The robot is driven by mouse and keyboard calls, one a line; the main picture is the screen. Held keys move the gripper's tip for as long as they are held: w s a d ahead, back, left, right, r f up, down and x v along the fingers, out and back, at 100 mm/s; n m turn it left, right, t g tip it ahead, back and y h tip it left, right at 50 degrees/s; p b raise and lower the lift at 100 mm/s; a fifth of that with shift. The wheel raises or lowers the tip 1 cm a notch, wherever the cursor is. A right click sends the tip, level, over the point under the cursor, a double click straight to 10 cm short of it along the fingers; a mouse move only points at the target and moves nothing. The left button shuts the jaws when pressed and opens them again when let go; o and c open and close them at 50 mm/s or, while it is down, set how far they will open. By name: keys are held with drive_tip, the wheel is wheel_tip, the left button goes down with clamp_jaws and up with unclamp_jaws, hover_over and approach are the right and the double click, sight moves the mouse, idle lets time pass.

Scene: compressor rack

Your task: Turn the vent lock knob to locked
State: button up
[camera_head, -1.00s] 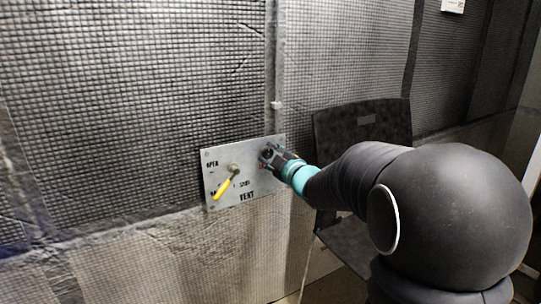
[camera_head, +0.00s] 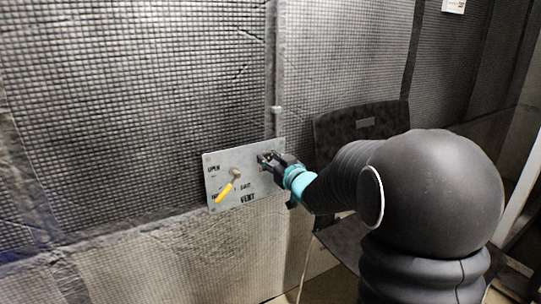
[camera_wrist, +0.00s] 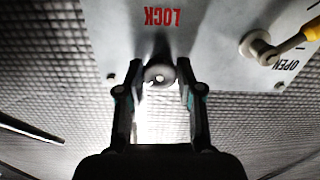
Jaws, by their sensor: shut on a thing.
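A pale metal panel (camera_head: 221,160) on the meshed wall carries the words OPEN and VENT and a yellow-handled lever (camera_head: 226,190). The vent lock knob (camera_wrist: 158,74), small, grey and round, sits at the panel's upper right in the head view. In the wrist view it shows upside down beside the red word LOCK (camera_wrist: 162,17). My gripper (camera_head: 268,159) is at the knob, its fingers on either side and shut on it; they also show in the wrist view (camera_wrist: 160,68). The head view hides the knob behind the fingers. I cannot tell the knob's turned position.
The lever's pivot (camera_wrist: 257,45) and yellow handle are beside the knob, clear of my fingers. A black chair (camera_head: 365,130) stands right of the panel, behind my arm. The wall left of the panel is bare mesh.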

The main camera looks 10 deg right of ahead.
drive_tip(key=m+p, duration=0.2)
drive_tip(key=m, duration=0.2)
drive_tip(key=shift+r, duration=0.1)
drive_tip(key=shift+m+p, duration=0.7)
drive_tip(key=shift+m, duration=1.1)
drive_tip(key=o, duration=1.2)
drive_tip(key=v, duration=1.2)
